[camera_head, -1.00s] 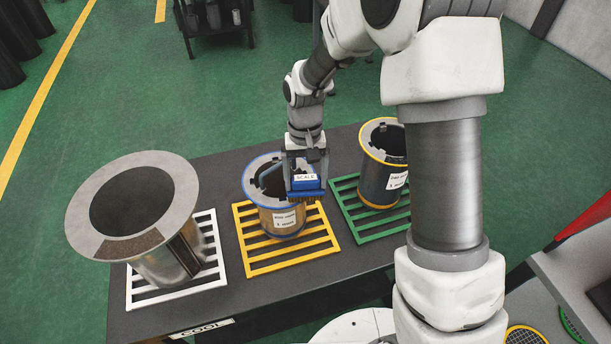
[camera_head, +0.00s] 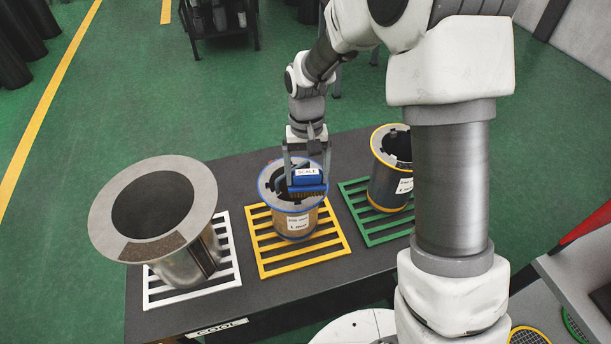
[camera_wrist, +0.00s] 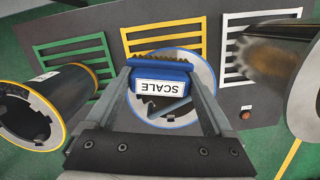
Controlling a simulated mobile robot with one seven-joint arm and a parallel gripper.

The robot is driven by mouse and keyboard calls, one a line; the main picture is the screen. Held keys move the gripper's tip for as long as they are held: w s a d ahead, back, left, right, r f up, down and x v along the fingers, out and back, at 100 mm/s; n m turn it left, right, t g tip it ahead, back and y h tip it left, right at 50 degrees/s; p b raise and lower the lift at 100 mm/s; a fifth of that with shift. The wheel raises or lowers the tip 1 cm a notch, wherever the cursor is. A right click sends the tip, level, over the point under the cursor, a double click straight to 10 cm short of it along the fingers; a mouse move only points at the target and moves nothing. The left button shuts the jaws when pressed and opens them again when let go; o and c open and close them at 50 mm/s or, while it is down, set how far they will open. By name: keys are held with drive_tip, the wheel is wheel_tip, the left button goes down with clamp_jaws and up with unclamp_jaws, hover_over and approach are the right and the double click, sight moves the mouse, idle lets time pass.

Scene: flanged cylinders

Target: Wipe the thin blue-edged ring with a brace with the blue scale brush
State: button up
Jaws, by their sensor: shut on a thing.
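The blue-edged cylinder (camera_head: 297,224) stands upright on the yellow slatted rack, with a thin blue rim and a white label. Its rim also shows in the wrist view (camera_wrist: 207,78). A grey brace (camera_wrist: 173,107) crosses its opening, partly hidden by the brush. My gripper (camera_head: 306,172) is shut on the blue scale brush (camera_head: 307,178), above the cylinder's opening. In the wrist view the brush (camera_wrist: 160,72) sits between the fingers, its dark bristles toward the far side of the rim. I cannot tell whether the bristles touch the ring.
A wide grey-flanged cylinder (camera_head: 190,268) stands on the white rack (camera_head: 232,270) at left. A yellow-edged cylinder (camera_head: 386,188) stands on the green rack (camera_head: 357,208) at right, near my arm. The yellow rack (camera_head: 335,242) lies between them on the dark table (camera_head: 270,287).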

drive_tip(key=shift+r+p, duration=1)
drive_tip(key=shift+r, duration=0.85)
